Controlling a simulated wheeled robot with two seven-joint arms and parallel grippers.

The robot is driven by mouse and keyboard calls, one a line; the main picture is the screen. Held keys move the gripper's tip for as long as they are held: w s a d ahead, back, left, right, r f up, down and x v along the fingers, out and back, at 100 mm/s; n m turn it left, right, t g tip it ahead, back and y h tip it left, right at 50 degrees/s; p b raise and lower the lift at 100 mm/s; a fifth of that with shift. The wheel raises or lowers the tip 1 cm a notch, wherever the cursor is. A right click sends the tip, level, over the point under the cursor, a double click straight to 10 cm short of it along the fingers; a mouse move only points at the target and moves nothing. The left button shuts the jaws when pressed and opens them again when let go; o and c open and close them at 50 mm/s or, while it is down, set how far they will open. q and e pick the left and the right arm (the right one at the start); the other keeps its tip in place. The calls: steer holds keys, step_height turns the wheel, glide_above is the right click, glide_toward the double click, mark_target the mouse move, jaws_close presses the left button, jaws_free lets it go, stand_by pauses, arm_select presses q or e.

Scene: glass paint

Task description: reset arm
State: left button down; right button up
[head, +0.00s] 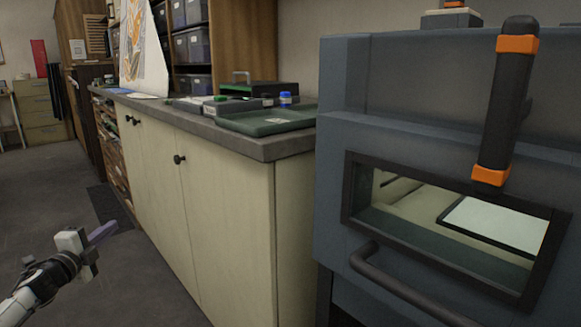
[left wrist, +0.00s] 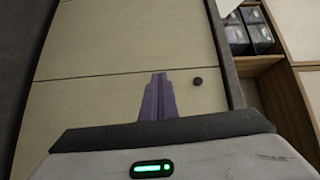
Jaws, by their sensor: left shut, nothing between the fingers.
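My left gripper (head: 103,234) is at the lower left in the head view, in front of the cream cabinet and apart from it. Its purple fingers are together with nothing between them. They also show in the left wrist view (left wrist: 158,97), against the cabinet doors. My right gripper is not in view.
The cream cabinet (head: 228,225) has a grey counter (head: 270,146) with a green tray (head: 262,119) and a small blue-capped jar (head: 285,99). A blue-grey kiln (head: 420,160) with a window and a bar handle (head: 400,287) stands close on the right.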

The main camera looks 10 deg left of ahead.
arm_select(q)
steer(key=s+d+f+n+g+h+p, duration=0.2)
steer(key=d+f+p, duration=0.2)
steer(key=d+f, duration=0.7)
steer(key=s+d+f+n+g+h+p, duration=0.1)
steer(key=s+d+f+n+p, duration=0.15)
steer(key=s+d, duration=0.4)
steer(key=s+d+f+n+g+p, duration=0.1)
steer(key=s+d+f+p, duration=0.15)
steer(key=d, duration=0.65)
steer(key=s+d+r+n+g+h+p, duration=0.1)
steer(key=s+d+n+p, duration=0.3)
steer(key=s+d, duration=0.5)
steer(key=s+d+r+n+g+p, duration=0.3)
steer(key=s+d, duration=0.7)
steer(key=s, duration=0.7)
steer(key=shift+s+d+r+n+g+h+p, duration=0.15)
steer(key=shift+s+n+g+h+p, duration=0.2)
steer(key=shift+n+p, duration=0.35)
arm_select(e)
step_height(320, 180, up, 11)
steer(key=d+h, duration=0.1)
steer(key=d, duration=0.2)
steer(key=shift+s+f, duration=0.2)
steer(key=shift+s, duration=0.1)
